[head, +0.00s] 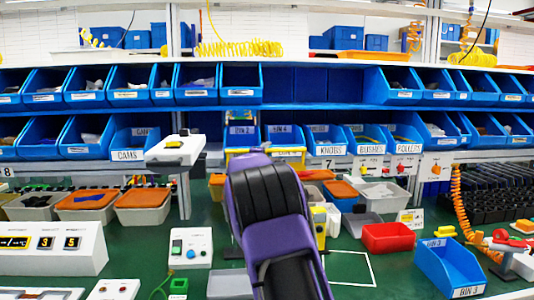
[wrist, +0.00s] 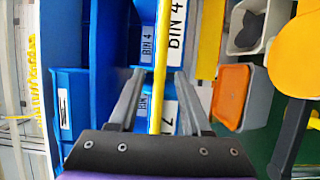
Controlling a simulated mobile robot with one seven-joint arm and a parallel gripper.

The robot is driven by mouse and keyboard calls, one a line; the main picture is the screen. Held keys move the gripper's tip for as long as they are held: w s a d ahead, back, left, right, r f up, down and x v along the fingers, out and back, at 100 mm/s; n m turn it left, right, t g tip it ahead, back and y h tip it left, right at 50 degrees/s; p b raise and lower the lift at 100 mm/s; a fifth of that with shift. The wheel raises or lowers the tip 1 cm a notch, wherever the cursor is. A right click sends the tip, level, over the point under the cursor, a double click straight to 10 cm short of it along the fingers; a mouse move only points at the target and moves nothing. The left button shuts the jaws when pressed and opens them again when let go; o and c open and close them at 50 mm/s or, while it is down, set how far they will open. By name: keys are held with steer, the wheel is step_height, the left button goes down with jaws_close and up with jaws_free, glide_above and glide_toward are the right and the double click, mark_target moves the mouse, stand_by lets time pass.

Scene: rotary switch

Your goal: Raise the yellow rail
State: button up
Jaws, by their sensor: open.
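The yellow rail (wrist: 161,60) is a thin straight bar that runs lengthwise through the wrist view, in front of blue bins labelled BIN 4. In the head view a short stretch of it (head: 291,153) shows below the bin labels, just beyond my arm. My gripper (wrist: 159,73) is open, with one grey finger on each side of the rail in the wrist view. Both fingers look apart from the rail, though I cannot tell how deep it lies between them. In the head view my purple and black arm hides the fingers and part of the rail.
A white box on a post (head: 175,150) stands left of my arm. Small switch panels (head: 405,167) hang at the right. A grey container with an orange lid (wrist: 232,95) and a second yellow strip (wrist: 209,40) lie beside the fingers. Red (head: 388,237) and blue bins (head: 448,268) stand on the green table.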

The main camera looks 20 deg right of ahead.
jaws_close()
steer(key=shift+r, duration=0.1)
steer(key=shift+w+r+p, duration=0.1)
steer(key=shift+r+p, duration=0.25)
steer(key=shift+p, duration=0.9)
steer(key=shift+w+d+g+p, duration=0.1)
steer(key=shift+g+p, duration=0.2)
steer(key=shift+p, duration=0.45)
steer(key=p, duration=0.2)
steer(key=g+y+p, duration=0.1)
steer(key=p, duration=0.1)
steer(key=shift+w+d+r+n+p, duration=0.1)
steer(key=shift+w+n+p, duration=0.2)
steer(key=shift+n+p, duration=0.1)
steer(key=shift+p, duration=0.35)
steer(key=shift+w+f, duration=0.1)
steer(key=shift+f, duration=0.15)
